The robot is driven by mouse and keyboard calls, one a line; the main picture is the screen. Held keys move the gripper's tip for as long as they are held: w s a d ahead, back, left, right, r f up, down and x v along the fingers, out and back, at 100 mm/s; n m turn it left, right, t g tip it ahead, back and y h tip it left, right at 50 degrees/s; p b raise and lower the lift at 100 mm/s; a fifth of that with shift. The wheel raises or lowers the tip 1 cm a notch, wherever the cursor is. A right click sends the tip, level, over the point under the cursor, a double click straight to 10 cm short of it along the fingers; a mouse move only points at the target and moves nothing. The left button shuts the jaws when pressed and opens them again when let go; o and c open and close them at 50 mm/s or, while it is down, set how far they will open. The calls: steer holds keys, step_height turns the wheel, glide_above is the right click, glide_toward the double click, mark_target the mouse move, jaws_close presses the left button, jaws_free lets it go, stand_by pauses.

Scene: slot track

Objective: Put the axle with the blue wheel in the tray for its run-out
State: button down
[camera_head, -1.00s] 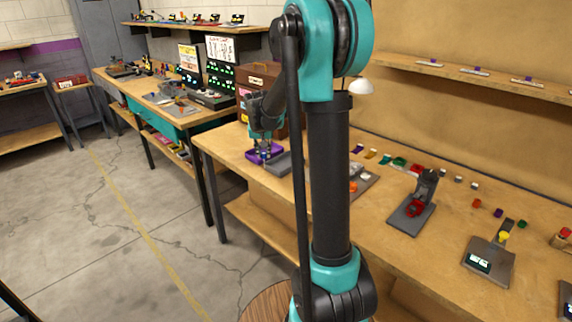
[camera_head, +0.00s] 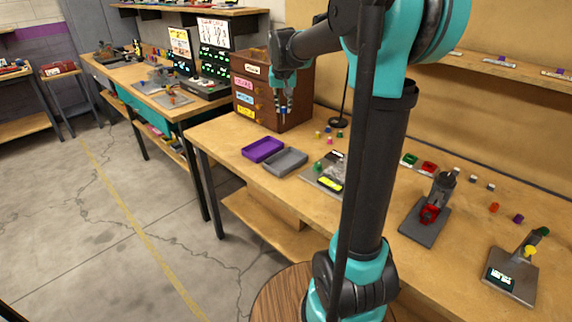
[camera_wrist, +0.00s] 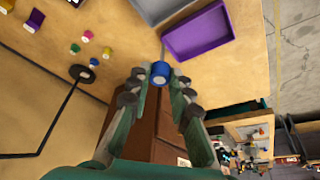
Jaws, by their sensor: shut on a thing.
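My gripper (camera_head: 284,110) is raised in front of the drawer cabinet, above the bench. In the wrist view its fingertips (camera_wrist: 158,80) are shut on an axle with a blue wheel (camera_wrist: 159,71). A thin grey rod runs from the wheel toward the trays. The blue wheel also shows small in the head view. A purple tray (camera_head: 263,149) and a grey tray (camera_head: 285,161) stand side by side on the bench, below the gripper and apart from it. Both look empty in the head view. The purple tray (camera_wrist: 200,35) also shows in the wrist view.
The wooden drawer cabinet (camera_head: 262,95) stands close behind my gripper. A lamp stand (camera_head: 338,122) and several small coloured parts (camera_head: 329,132) are to its right. A grey fixture (camera_head: 322,178) sits right of the trays. Bare bench lies left of the purple tray.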

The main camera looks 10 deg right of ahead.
steer(key=a+v, duration=0.1)
steer(key=v, duration=0.4)
step_height(320, 180, down, 20)
steer(key=shift+d+r, duration=0.1)
steer(key=shift+r, duration=0.15)
steer(key=shift+f, duration=0.1)
steer(key=c, duration=1.4)
jaws_free()
steer(key=shift+o, duration=0.2)
steer(key=d+v, duration=0.1)
steer(key=v, duration=1.1)
steer(key=shift+a, duration=0.35)
